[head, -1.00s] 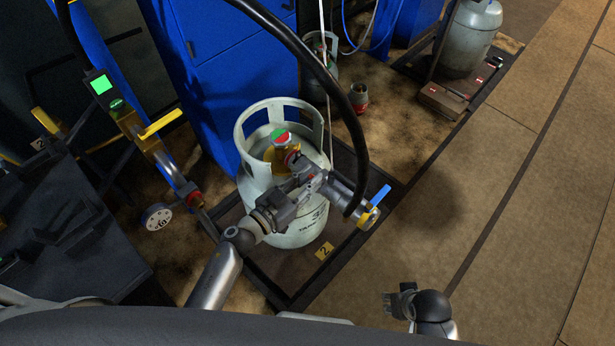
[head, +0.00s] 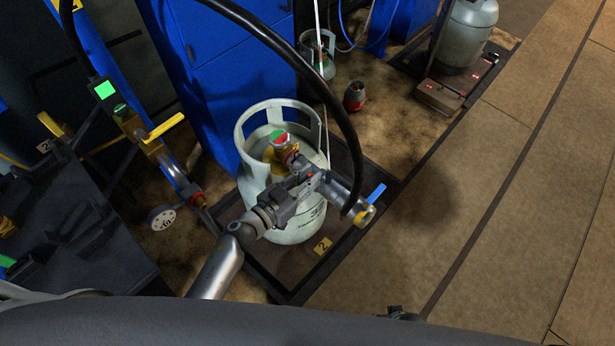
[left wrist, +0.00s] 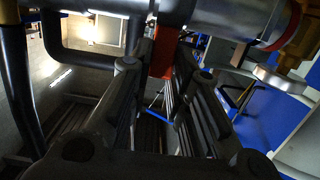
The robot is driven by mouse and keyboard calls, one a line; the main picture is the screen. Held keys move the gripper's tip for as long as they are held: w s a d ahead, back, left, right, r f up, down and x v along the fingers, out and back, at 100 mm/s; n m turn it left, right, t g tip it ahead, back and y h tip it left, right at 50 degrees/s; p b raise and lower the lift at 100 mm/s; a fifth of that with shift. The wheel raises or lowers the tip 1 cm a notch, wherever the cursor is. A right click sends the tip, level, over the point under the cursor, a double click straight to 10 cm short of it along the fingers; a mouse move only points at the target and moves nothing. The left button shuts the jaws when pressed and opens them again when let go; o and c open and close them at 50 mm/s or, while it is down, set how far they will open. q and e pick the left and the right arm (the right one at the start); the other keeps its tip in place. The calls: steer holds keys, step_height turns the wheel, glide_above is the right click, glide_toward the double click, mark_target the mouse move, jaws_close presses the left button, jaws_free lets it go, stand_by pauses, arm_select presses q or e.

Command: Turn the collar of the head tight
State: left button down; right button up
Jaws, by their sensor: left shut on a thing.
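The filling head (head: 345,196) is a grey metal body with a blue lever (head: 377,193) at its right end and a black hose. Its other end meets the brass valve (head: 287,158) of a pale grey cylinder (head: 300,230). My left gripper (head: 312,180) is shut on the head. In the left wrist view the head's body (left wrist: 225,18) lies across the top, above my left fingers (left wrist: 155,75). A red ring (left wrist: 280,35), seemingly the collar, sits against the brass valve (left wrist: 300,45). A small dark part of my right gripper (head: 398,313) shows at the bottom edge.
The cylinder stands in a dark framed scale platform (head: 338,262) with a yellow "2" tag. The black hose (head: 335,95) arches overhead. The floor at right (head: 510,200) is clear.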

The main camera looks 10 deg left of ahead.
arm_select(q)
steer(key=c, duration=1.3)
jaws_free()
steer(key=shift+c, duration=0.2)
steer(key=v, duration=1.2)
